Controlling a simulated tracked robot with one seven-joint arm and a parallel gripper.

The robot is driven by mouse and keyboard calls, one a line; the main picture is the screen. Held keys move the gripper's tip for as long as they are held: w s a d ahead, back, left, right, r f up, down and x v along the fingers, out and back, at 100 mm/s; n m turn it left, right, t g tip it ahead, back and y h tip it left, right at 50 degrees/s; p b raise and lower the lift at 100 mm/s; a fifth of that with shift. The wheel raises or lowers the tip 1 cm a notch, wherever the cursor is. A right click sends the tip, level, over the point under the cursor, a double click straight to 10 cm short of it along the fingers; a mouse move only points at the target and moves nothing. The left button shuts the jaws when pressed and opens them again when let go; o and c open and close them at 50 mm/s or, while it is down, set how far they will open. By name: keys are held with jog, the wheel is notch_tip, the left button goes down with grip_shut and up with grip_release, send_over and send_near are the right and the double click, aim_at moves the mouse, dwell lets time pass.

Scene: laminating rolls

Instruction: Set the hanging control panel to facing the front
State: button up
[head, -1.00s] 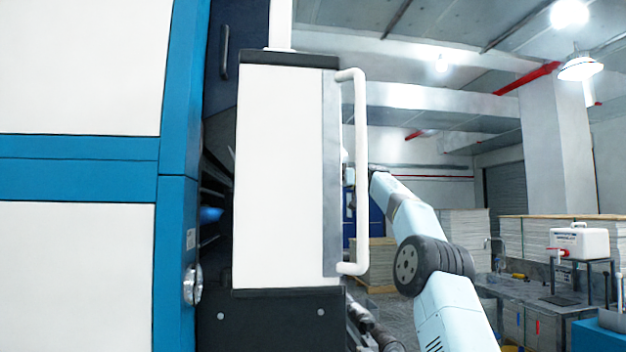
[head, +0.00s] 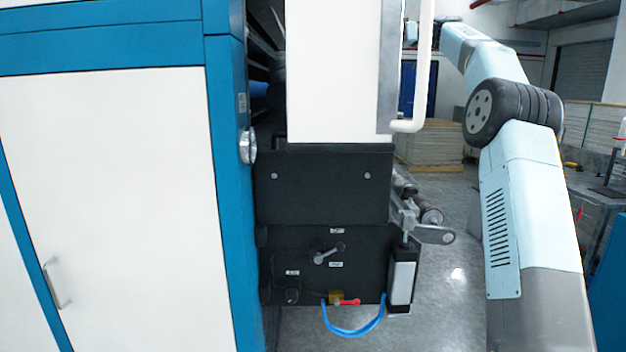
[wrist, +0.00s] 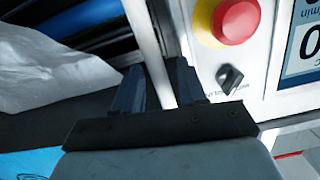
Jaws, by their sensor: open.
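The hanging control panel (head: 334,70) is a white box at the top centre of the head view. It shows a blank white side, and a white bar handle (head: 424,65) runs down its right side. In the wrist view its face (wrist: 255,75) carries a red button on a yellow ring, a black knob and part of a display. My gripper (wrist: 158,78) is open, its two dark fingers pointing at the panel's edge strip beside the button. I cannot tell whether they touch it. In the head view my arm reaches past the handle, and the panel side hides the gripper.
A blue and white machine cabinet (head: 120,180) fills the left. Below the panel is a black machine block (head: 325,185) with levers and a blue hose (head: 352,332). Stacked sheets (head: 430,147) stand behind. Grey floor (head: 450,290) is clear between machine and arm. Dark rollers show in the wrist view.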

jog(key=s+d+f+m+t+h, duration=0.2)
jog(key=s+d+f+m+h, duration=0.25)
jog(key=s, duration=0.25)
jog(key=s+d+f+m+t+h, duration=0.35)
jog(key=s+m, duration=0.25)
jog(key=s, duration=0.2)
jog(key=s+d+f+m+t+h, duration=0.2)
jog(key=s+d+f+m+h, duration=0.25)
jog(key=s, duration=0.25)
jog(key=s+a+f+m+g+h, duration=0.1)
jog(key=s+a+f+h, duration=0.1)
jog(key=s+f, duration=1)
jog(key=s+a+f+h, duration=0.2)
jog(key=s+a+f, duration=0.2)
jog(key=s+f, duration=0.9)
jog(key=shift+s+a+m+g, duration=0.15)
jog(key=shift+s+m+g, duration=0.2)
jog(key=shift+s+m, duration=0.05)
jog(key=shift+a, duration=0.15)
